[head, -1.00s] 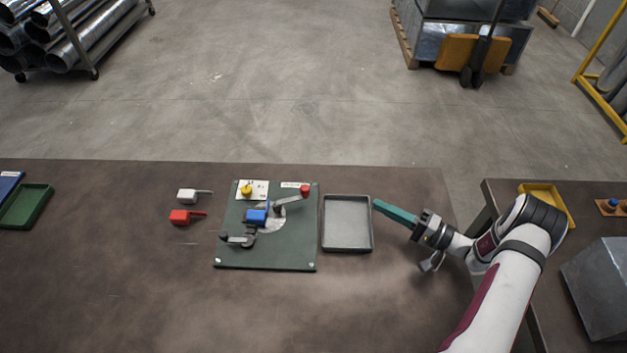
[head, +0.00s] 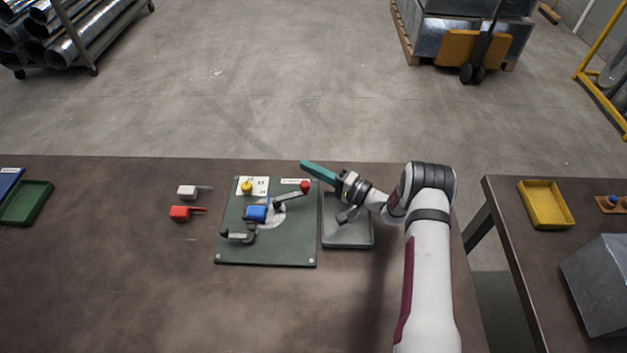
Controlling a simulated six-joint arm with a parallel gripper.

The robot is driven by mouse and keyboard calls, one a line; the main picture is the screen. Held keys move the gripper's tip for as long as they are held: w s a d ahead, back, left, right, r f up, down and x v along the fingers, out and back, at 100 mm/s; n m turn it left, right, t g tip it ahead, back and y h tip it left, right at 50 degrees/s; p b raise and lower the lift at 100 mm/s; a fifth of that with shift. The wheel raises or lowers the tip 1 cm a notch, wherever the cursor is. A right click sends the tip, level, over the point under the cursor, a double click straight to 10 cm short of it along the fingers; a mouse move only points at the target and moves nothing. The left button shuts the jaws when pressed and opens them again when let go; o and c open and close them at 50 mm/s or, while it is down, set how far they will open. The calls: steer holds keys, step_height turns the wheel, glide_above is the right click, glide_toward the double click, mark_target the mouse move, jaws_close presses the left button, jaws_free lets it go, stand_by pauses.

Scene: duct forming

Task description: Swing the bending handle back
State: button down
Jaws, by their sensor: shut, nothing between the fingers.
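The bending handle (head: 290,196) is a grey bar with a red knob (head: 305,186) at its right end. It is angled up and to the right on the dark green bending plate (head: 280,252). A blue block (head: 256,212) sits at the middle of the plate, left of the handle's pivot. A yellow knob (head: 247,186) is at the plate's upper left, and a grey clamp lever (head: 238,236) at its lower left. My gripper (head: 305,164), with long teal fingers, is shut and empty. In the picture its tips lie just above the red knob; I see no contact.
A grey tray (head: 347,243) stands right of the plate, partly under my arm in the picture. A white tool (head: 188,191) and a red tool (head: 181,213) lie left of the plate. The front left of the table is clear.

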steer(key=s, duration=0.4)
steer(key=shift+d+f, duration=0.15)
steer(key=shift+d, duration=0.25)
steer(key=shift+s+d, duration=0.1)
steer(key=shift+s, duration=0.05)
